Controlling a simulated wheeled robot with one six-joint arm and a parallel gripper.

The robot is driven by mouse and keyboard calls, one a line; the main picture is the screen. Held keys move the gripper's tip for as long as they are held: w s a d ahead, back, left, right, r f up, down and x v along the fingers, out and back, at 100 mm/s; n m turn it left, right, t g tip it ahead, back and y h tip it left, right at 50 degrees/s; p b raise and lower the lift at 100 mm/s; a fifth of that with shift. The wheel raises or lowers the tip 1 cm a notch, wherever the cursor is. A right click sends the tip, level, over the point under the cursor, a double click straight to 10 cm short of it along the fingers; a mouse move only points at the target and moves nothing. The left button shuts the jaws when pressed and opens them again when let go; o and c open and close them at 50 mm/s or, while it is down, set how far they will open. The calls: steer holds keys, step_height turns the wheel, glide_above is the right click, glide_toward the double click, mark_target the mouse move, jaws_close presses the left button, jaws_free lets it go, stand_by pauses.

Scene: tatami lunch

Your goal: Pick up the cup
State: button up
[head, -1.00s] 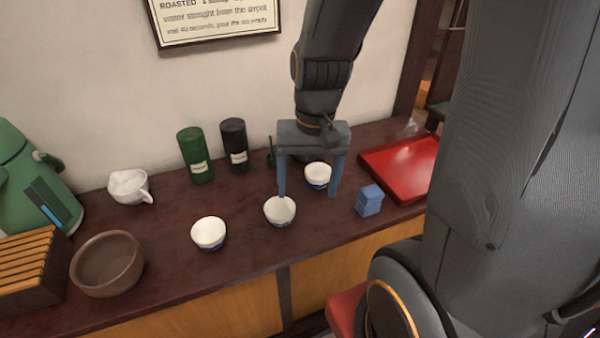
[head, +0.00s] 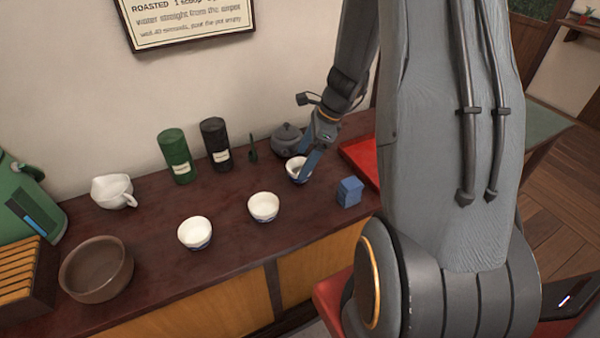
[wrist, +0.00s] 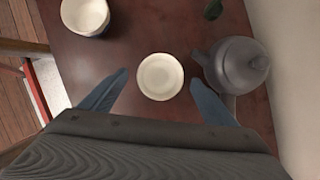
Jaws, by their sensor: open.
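Three small white cups with blue near the base stand upright in a slanting row on the dark counter: a left cup (head: 194,233), a middle cup (head: 263,207) and a right cup (head: 297,172). My gripper (wrist: 160,79) is open, its blue fingers pointing down at the right cup. In the wrist view this cup (wrist: 160,76) lies between the two fingertips, with a gap on each side. In the head view one finger of my gripper (head: 309,160) hides part of the right cup. I cannot tell how far the fingertips are above the counter.
A grey teapot (head: 286,139) stands just behind the right cup; in the wrist view the teapot (wrist: 238,66) is close to one finger. A blue block (head: 349,192) and a red tray (head: 360,158) are to the right. Dark and green canisters (head: 175,157) stand behind.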

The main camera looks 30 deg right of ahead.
mark_target(300, 165)
steer(key=x, duration=0.4)
steer(key=shift+d, duration=0.1)
steer(key=c, duration=1.2)
steer(key=shift+r, duration=0.1)
